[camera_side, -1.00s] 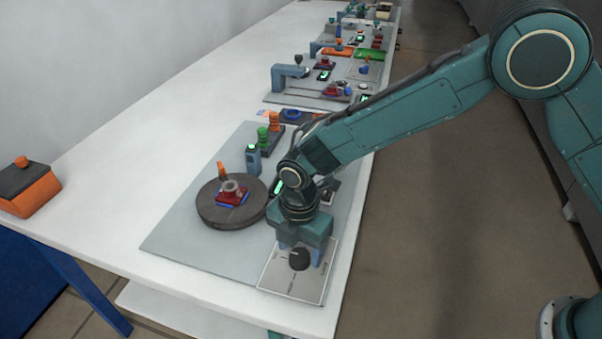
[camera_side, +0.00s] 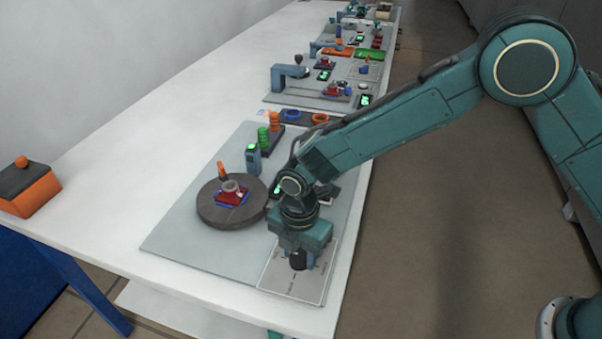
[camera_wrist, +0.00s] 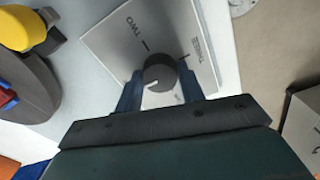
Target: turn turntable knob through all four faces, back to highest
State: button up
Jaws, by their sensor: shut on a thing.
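The dark round knob (camera_side: 299,260) stands on a pale plate (camera_side: 284,284) at the table's front edge. In the wrist view the knob (camera_wrist: 159,70) sits between the two blue fingers of my gripper (camera_wrist: 160,88), which is shut on it. A short white mark on the knob points towards the lower left of that view. The plate (camera_wrist: 120,40) shows the words TWO and THREE; other print is partly hidden by my fingers and the knob. The dark grey turntable (camera_side: 225,215) lies left of my gripper and carries a red and blue part (camera_side: 231,194) with a grey ring.
A blue-grey box with a green light (camera_side: 253,158) stands behind the turntable, near green and orange stacked pieces (camera_side: 268,132). An orange and black box (camera_side: 28,188) is at the far left. Further stations line the table's far end. White table between box and turntable is clear.

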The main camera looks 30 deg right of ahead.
jog(key=shift+m, duration=0.4)
jog(key=m, duration=0.8)
jog(key=shift+r, duration=0.1)
jog(key=m, duration=0.4)
jog(key=shift+m, duration=2.5)
jog(key=o, duration=1)
jog(key=shift+c, duration=0.2)
